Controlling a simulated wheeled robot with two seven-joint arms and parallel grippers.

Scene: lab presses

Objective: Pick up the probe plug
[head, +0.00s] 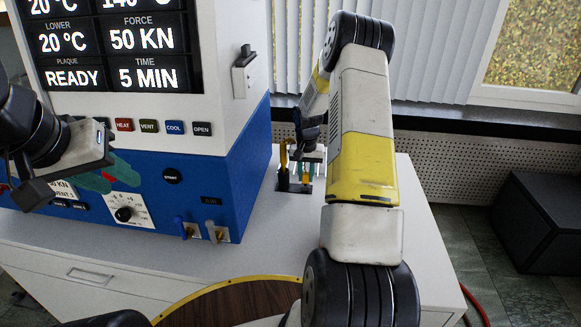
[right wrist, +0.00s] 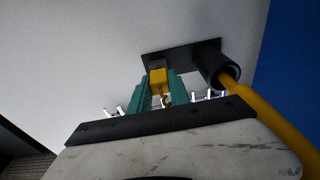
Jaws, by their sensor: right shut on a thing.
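The probe plug (right wrist: 158,82), a small yellow block, is between the two green fingers of my right gripper (right wrist: 162,92) in the right wrist view. The fingers are shut on it, over a black holder plate (right wrist: 172,58). I cannot tell whether the plug still touches the plate. In the head view, my right gripper (head: 310,168) is at the small black holder on the bench, partly hidden by my arm. My left gripper (head: 108,178) is in front of the press, with its green fingers near the dial; their opening is unclear.
A thick yellow rod or cable (right wrist: 262,118) stands in a black round socket (right wrist: 210,64) close beside my right gripper. The blue and white press (head: 205,180) fills the left of the bench. The white bench top (head: 408,225) is clear at right.

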